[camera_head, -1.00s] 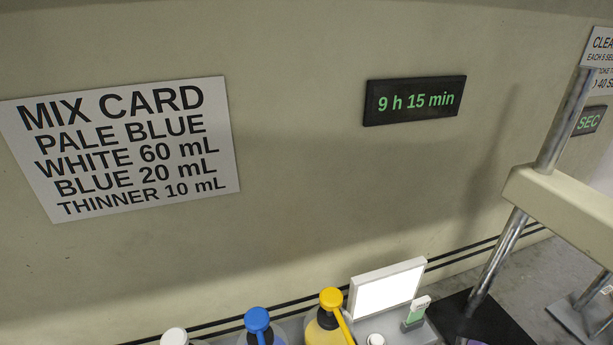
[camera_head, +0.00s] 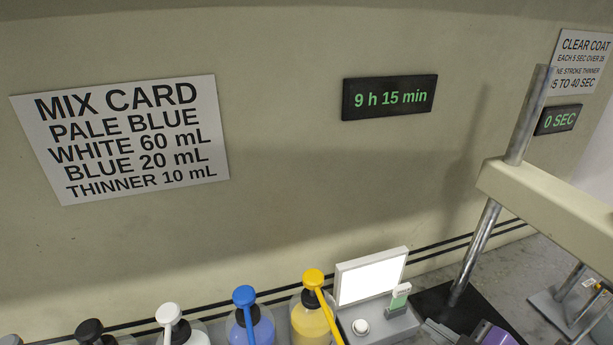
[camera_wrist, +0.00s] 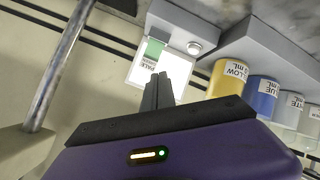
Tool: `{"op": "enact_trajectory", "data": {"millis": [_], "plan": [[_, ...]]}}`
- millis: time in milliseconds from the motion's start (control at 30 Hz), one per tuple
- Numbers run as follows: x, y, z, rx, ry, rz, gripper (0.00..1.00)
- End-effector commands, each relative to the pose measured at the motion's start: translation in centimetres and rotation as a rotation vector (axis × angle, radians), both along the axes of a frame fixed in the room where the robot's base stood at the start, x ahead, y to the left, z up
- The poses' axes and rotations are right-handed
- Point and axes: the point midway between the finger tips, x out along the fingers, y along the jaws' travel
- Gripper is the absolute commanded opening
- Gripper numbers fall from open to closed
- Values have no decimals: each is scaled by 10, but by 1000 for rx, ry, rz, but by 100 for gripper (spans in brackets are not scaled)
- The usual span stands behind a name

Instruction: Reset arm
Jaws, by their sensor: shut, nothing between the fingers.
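My gripper (camera_wrist: 158,92) shows in the wrist view with its dark fingers together and nothing between them. It is in front of the small white lit panel (camera_wrist: 181,72) and a green-and-white labelled card (camera_wrist: 153,52). In the head view a purple part (camera_head: 495,336) at the bottom edge looks like my own wrist housing; the fingers cannot be made out there.
Pump bottles with yellow (camera_head: 313,279), blue (camera_head: 244,296), white (camera_head: 168,314) and black (camera_head: 89,331) tops stand along the bottom. The lit panel (camera_head: 370,279) stands right of them. A metal post (camera_head: 474,252) carries a beige beam (camera_head: 545,203). Wall signs hang behind.

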Motion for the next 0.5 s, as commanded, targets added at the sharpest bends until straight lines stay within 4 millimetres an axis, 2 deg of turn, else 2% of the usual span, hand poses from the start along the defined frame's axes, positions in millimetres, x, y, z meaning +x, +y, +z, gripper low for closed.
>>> {"op": "enact_trajectory", "data": {"millis": [133, 267, 367, 500], "plan": [[4, -11, 9, 75, -71, -123, 0], [-3, -22, 11, 165, -150, -248, 0], [-22, -29, 8, 254, -224, -349, 0], [-59, -31, 3, 375, -319, -441, 0]]}}
